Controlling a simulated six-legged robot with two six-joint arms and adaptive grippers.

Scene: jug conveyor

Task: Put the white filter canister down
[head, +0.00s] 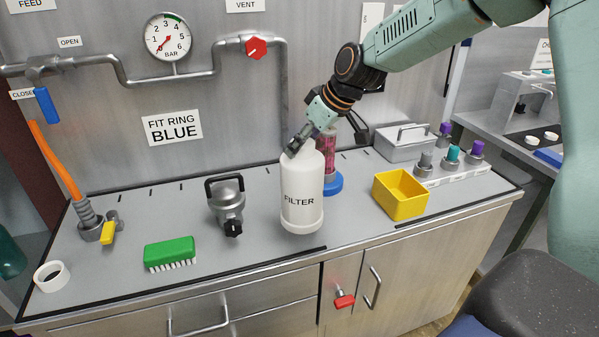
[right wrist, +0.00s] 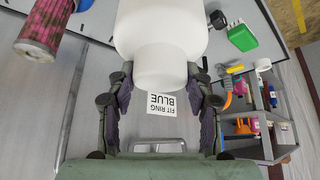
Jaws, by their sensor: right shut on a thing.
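The white filter canister (head: 302,195), labelled FILTER, is upright over the front middle of the bench top. My right gripper (head: 299,146) is shut on its narrow neck from above. In the right wrist view the two fingers (right wrist: 161,80) press on both sides of the white neck (right wrist: 162,62), and the wider body extends beyond. I cannot tell whether the canister's base touches the bench or hangs just above it. My left gripper is not in view.
A pink cylinder (head: 327,152) on a blue base stands close behind the canister. The bench (head: 270,244) is clear between pot and canister.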

